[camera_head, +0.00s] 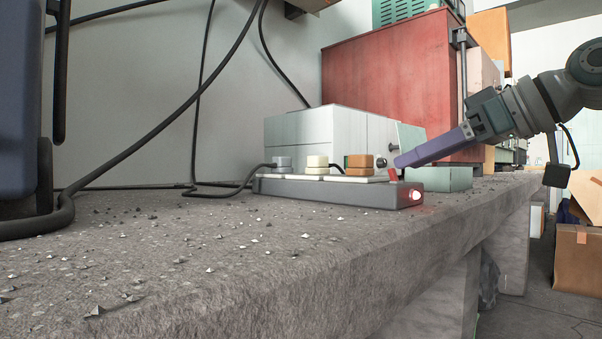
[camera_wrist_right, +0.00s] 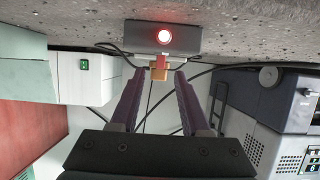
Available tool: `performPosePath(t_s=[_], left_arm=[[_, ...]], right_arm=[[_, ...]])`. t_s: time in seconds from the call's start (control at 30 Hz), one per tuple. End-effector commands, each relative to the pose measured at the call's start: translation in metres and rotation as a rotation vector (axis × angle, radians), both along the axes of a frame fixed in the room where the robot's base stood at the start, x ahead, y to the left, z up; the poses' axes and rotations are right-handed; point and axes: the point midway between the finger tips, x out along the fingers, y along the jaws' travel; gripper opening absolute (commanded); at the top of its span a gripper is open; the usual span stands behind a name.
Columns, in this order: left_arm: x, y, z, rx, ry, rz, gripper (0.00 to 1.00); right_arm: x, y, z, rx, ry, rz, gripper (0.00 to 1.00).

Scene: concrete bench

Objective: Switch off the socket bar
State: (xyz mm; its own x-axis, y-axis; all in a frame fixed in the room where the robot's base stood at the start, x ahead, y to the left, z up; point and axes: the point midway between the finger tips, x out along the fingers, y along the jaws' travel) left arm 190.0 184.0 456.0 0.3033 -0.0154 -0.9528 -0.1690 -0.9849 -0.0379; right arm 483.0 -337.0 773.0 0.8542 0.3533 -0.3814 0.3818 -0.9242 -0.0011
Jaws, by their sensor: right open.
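The dark grey socket bar (camera_head: 335,193) lies on the concrete bench, with a grey plug (camera_head: 283,165), a cream plug (camera_head: 317,164) and a brown-orange plug (camera_head: 358,165) in it. Its red switch (camera_head: 392,175) sticks up near the right end. A red light (camera_head: 416,195) glows on the end face. My right gripper (camera_head: 398,164) is open and empty, its purple fingers just above the switch; whether they touch it is unclear. In the right wrist view the bar (camera_wrist_right: 190,38) and its lit lamp (camera_wrist_right: 165,37) lie beyond the fingertips (camera_wrist_right: 159,74). My left gripper is out of view.
A light grey box (camera_head: 330,128) stands behind the bar, and a big red cabinet (camera_head: 385,85) behind that. Black cables (camera_head: 203,75) hang at the left and run along the bench (camera_head: 200,260). The front of the bench is clear apart from small chips.

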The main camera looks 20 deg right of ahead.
Motion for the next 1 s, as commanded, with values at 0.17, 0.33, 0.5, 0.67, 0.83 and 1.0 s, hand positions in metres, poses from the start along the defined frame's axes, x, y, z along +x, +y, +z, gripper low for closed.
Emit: performPosePath(t_s=[0.17, 0.33, 0.5, 0.67, 0.83, 1.0], left_arm=[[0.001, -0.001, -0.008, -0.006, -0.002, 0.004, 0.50], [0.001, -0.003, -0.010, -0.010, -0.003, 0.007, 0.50], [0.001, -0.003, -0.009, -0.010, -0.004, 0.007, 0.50], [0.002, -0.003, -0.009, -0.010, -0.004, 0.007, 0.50], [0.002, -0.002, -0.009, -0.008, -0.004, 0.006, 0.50], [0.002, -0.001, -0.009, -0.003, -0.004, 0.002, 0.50]], right_arm=[[0.020, 0.009, -0.010, 0.002, -0.002, 0.001, 0.46], [0.028, 0.012, -0.013, -0.001, 0.000, 0.001, 0.46], [0.028, 0.012, -0.012, -0.002, -0.001, 0.001, 0.46], [0.028, 0.012, -0.013, -0.001, 0.001, 0.000, 0.36], [0.028, 0.012, -0.013, -0.001, 0.001, 0.000, 0.17], [0.028, 0.012, -0.013, -0.001, 0.001, 0.000, 0.00]])
